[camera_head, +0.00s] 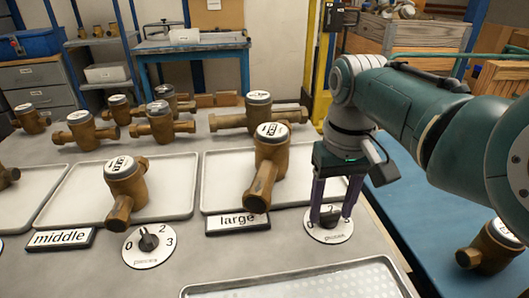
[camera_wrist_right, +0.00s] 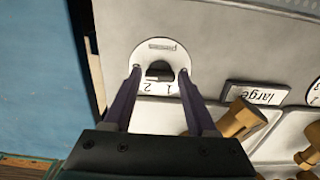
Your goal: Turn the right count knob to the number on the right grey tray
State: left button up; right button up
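The right count knob is a black knob (camera_wrist_right: 159,70) on a white round dial (camera_head: 328,226). In the wrist view, the numbers 1 and 2 show on its lower edge; the knob's exact pointing is unclear. My right gripper (camera_head: 333,215) is over this dial, pointing down. Its two purple fingers (camera_wrist_right: 160,72) stand apart on either side of the knob, with a gap visible around it. The right grey tray (camera_head: 220,185) holds one brass meter (camera_head: 270,160), behind the "large" label (camera_head: 238,222). My left gripper is not in view.
Another count dial (camera_head: 149,244) stands to the left by the "middle" label (camera_head: 61,238). A middle tray (camera_head: 180,185) holds one brass meter (camera_head: 126,190). Several more meters stand behind the trays. An empty metal tray (camera_head: 300,285) lies in front. A blue surface (camera_head: 430,215) is on the right.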

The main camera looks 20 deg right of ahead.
grip_shut()
